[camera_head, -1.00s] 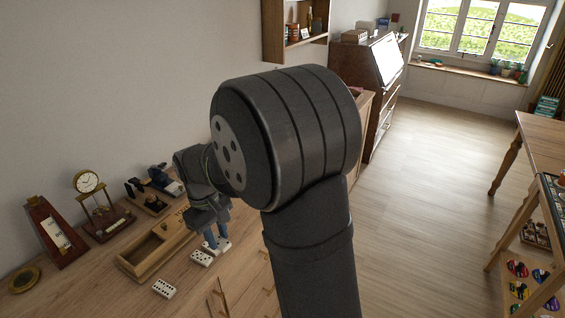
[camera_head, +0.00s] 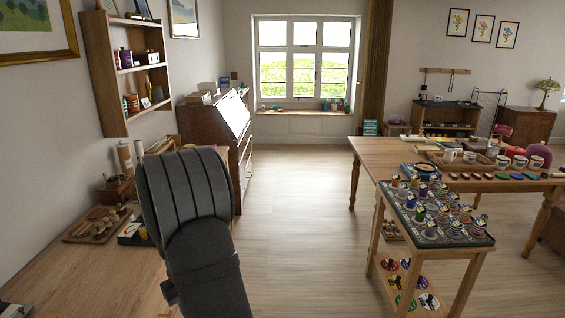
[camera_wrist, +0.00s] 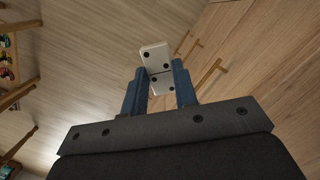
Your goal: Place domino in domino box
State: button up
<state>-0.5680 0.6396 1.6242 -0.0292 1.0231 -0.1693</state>
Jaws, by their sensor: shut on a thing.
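A white domino with black pips (camera_wrist: 154,57) is between the two blue fingers of my gripper (camera_wrist: 159,68) in the wrist view. My gripper is shut on it, and the domino stands out past the fingertips. Cabinet fronts and the floor show beyond it, well apart from it. In the head view my dark arm shows at the lower left, but the gripper and domino do not show. The domino box is in neither current view.
A wooden counter (camera_head: 95,275) runs along the left wall, with a tray of wooden items (camera_head: 97,224) farther back. A tiered stand of colourful items (camera_head: 435,215) and a table (camera_head: 375,150) are at the right. Open floor (camera_head: 300,215) lies between.

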jog(key=w+d+f+m, duration=0.2)
jog(key=d+f+m, duration=0.1)
jog(key=d, duration=0.5)
jog(key=w+d+f+m, duration=0.2)
jog(key=w+d+f, duration=0.1)
jog(key=d, duration=0.6)
jog(key=w+d+f+m+y, duration=0.1)
jog(key=w+d+f+m, duration=0.1)
jog(key=d, duration=0.6)
jog(key=shift+w+d+f+m+g, duration=0.35)
jog(key=shift+f+m, duration=0.2)
jog(key=shift+m, duration=0.25)
jog(key=shift+s, duration=0.1)
